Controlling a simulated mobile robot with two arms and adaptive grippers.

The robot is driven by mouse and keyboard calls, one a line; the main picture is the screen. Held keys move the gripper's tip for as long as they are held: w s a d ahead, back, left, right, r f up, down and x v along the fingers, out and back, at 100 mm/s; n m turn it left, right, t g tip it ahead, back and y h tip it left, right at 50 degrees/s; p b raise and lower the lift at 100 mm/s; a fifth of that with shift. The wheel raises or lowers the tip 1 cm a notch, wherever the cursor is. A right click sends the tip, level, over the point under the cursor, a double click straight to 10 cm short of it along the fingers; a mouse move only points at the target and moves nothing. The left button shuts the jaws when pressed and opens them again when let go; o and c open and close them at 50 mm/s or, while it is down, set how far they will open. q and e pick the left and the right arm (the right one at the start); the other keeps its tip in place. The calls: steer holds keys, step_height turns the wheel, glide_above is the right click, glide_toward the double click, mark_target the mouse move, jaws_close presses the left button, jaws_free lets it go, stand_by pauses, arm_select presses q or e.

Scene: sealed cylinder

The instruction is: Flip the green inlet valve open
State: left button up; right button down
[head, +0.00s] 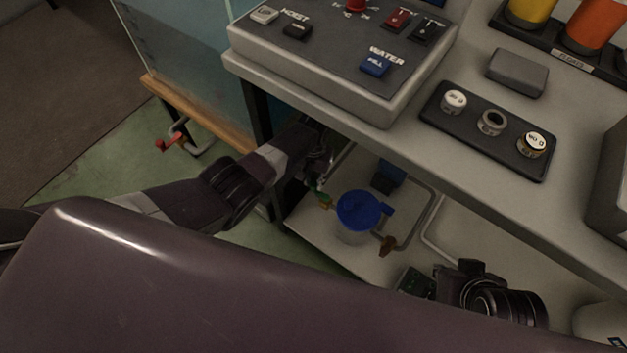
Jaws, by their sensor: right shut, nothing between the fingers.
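The green inlet valve (321,195) is small and sits under the bench, at the left of a clear vessel with a blue lid (361,209). My left arm comes in from the left, and its gripper (318,177) is under the bench edge, just above the green valve. The fingers are small and dark here, so I cannot tell whether they touch the valve or how far apart they are. My right gripper (416,282) is low at the right of the vessel, apart from the green valve, shut and partly hidden by my own body.
The bench top overhangs the lower shelf (325,244). A brown handle (387,245) and bent pipes (427,221) are right of the vessel. A control panel (345,55) and a tray of round knobs (487,131) are on top. A red-handled valve (168,145) is at left.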

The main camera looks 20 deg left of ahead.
mark_target(314, 183)
arm_select(q)
steer(key=shift+o, duration=1.4)
step_height(314, 183, up, 12)
